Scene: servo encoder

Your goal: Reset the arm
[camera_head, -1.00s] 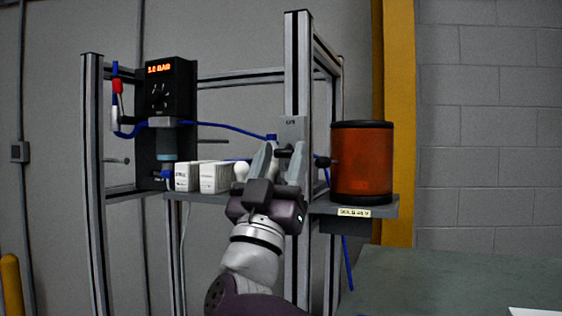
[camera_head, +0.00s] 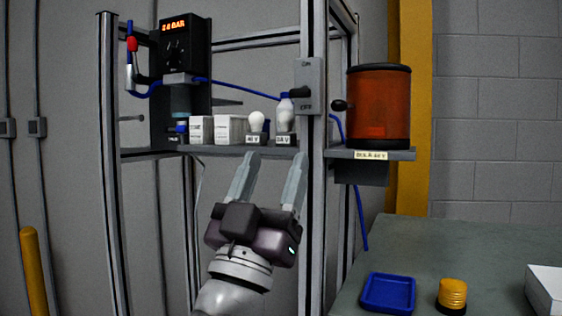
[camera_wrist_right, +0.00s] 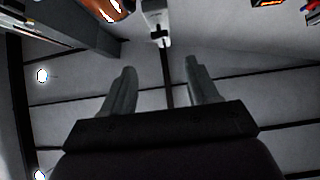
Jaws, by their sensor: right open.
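My right gripper (camera_head: 270,180) is open and empty in the head view, below the front edge of the rack's shelf and left of the front post. Its two grey fingers point up and stand apart. They also show apart in the right wrist view (camera_wrist_right: 160,85), with nothing between them. A grey switch plate (camera_head: 309,86) with ON and OFF marks and a black lever is on the front post, above and to the right of the gripper. A pale plate with a dark lever, likely the same switch, shows in the wrist view (camera_wrist_right: 157,20). My left gripper is not in view.
The shelf holds white boxes (camera_head: 228,129), two bulbs (camera_head: 257,121) on labelled stands and an orange cylinder (camera_head: 379,106) with black ends. A green table (camera_head: 470,250) bears a blue tray (camera_head: 388,293) and yellow knob (camera_head: 452,295).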

